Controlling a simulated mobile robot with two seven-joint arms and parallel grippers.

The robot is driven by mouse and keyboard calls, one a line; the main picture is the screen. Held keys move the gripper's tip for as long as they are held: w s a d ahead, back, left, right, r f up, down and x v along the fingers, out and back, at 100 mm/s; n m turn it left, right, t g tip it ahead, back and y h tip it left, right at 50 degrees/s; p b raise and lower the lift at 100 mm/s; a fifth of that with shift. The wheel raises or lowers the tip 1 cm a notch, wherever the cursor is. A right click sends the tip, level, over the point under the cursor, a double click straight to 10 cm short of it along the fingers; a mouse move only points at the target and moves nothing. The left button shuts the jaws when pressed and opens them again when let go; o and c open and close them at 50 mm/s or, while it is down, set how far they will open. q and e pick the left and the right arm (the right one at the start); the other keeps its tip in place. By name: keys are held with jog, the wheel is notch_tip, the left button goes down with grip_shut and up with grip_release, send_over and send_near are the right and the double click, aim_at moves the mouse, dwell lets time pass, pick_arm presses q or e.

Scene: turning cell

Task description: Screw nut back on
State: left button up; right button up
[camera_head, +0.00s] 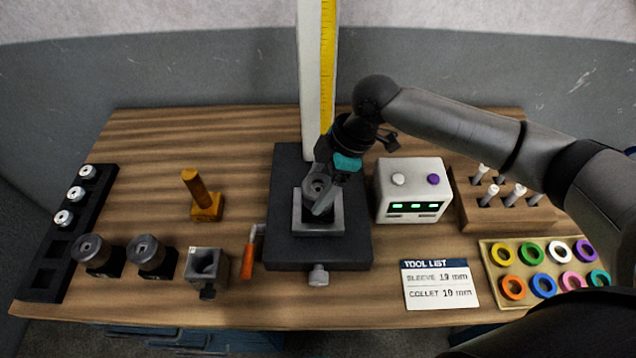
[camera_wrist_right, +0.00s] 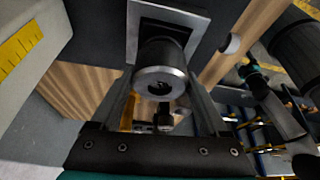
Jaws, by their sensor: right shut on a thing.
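In the head view a grey round nut (camera_head: 317,185) with a dark hole sits over the grey square block (camera_head: 318,228) of the central fixture. My right gripper (camera_head: 322,200) reaches down onto it from above and is shut on it. In the right wrist view the nut (camera_wrist_right: 160,83) has a bright metal rim and a dark opening, on a dark cylindrical body in front of the square block (camera_wrist_right: 138,40). The fingers of my right gripper (camera_wrist_right: 163,95) lie on both sides of it. Whether its thread is engaged cannot be told. My left gripper is not in view.
The dark base plate (camera_head: 345,250) carries the fixture, with a scaled column (camera_head: 312,80) behind. Two dark holders (camera_head: 97,252), a grey block (camera_head: 207,265) and an orange-handled tool (camera_head: 249,258) stand left. A control box (camera_head: 410,190), tool list card (camera_head: 438,285) and ring tray (camera_head: 487,262) lie right.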

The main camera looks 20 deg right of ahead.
jog(key=o, duration=1.4)
jog(key=shift+f, duration=0.1)
jog(key=v, duration=1.5)
jog(key=shift+d, duration=0.1)
